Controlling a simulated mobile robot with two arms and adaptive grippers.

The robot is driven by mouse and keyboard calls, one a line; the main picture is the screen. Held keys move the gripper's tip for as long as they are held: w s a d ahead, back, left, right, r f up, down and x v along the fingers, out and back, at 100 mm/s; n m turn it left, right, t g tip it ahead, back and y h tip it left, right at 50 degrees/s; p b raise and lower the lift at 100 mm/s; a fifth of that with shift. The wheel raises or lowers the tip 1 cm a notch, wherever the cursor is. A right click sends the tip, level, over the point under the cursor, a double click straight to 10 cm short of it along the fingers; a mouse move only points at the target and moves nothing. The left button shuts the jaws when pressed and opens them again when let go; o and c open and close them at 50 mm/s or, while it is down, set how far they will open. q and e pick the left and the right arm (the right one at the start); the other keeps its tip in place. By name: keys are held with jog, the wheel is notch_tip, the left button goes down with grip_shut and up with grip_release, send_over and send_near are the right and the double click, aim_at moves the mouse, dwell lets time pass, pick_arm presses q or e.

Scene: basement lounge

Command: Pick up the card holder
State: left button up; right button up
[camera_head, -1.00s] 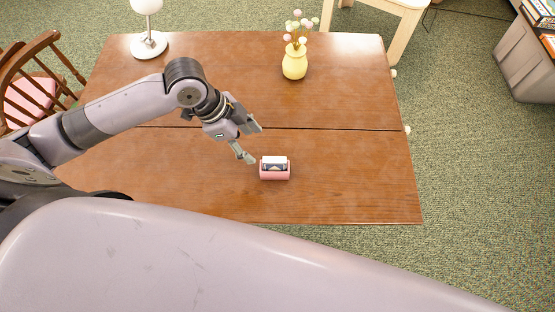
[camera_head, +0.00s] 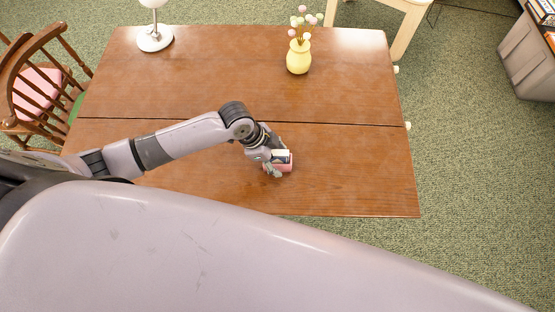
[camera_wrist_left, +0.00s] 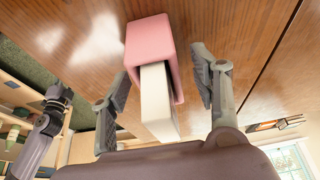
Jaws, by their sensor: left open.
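The card holder (camera_head: 286,167) is a small pink box with white cards (camera_head: 281,156) in it, standing on the brown wooden table (camera_head: 340,180). My left gripper (camera_head: 276,160) is right at it in the head view and partly covers its left side. In the left wrist view the pink card holder (camera_wrist_left: 150,45) and its white cards (camera_wrist_left: 157,98) lie between the two spread fingers of the left gripper (camera_wrist_left: 160,85). Gaps show on both sides, so the fingers seem not to press on it.
A yellow vase with flowers (camera_head: 299,57) and a white lamp (camera_head: 154,37) stand toward the table's far side. A wooden chair (camera_head: 35,75) is at the left. The table around the card holder is clear.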

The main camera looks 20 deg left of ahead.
pick_arm(q)
jog(key=shift+d+f, duration=0.2)
jog(key=shift+f, duration=0.35)
jog(key=shift+c, duration=0.4)
jog(key=c, duration=1.2)
jog(key=shift+o, duration=0.2)
jog(key=shift+r, duration=0.1)
